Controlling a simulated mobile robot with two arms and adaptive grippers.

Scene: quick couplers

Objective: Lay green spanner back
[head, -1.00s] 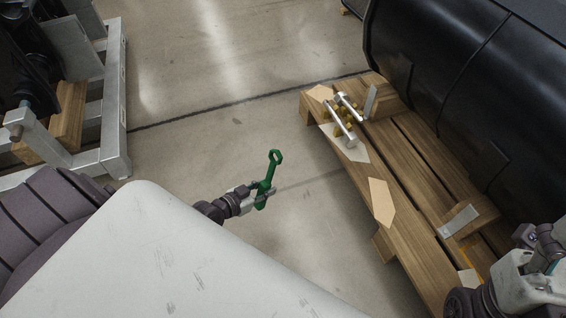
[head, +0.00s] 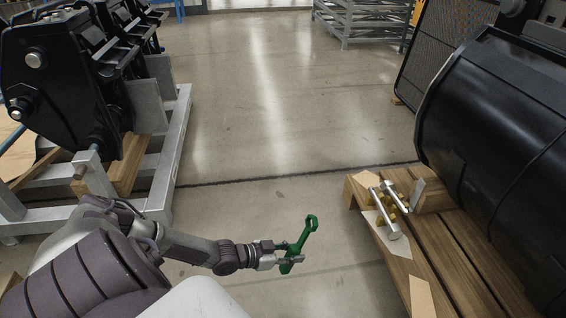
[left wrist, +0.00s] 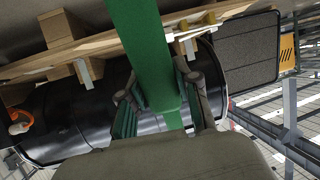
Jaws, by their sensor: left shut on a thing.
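The green spanner (head: 307,230) is in my left gripper (head: 288,260), in the lower middle of the head view. It is held up over the bare floor, tilted, with its ring end uppermost. The left gripper is shut on it. In the left wrist view the spanner's green shaft (left wrist: 145,45) runs down between the two fingers of the left gripper (left wrist: 160,95). My right gripper is not in the head view now.
A wooden pallet (head: 440,270) on the right carries metal pins (head: 383,212) with brass-coloured pieces, beside a large black drum-like body (head: 510,130). Black couplers (head: 70,85) stand on a grey metal frame (head: 178,135) at left. The floor between is clear.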

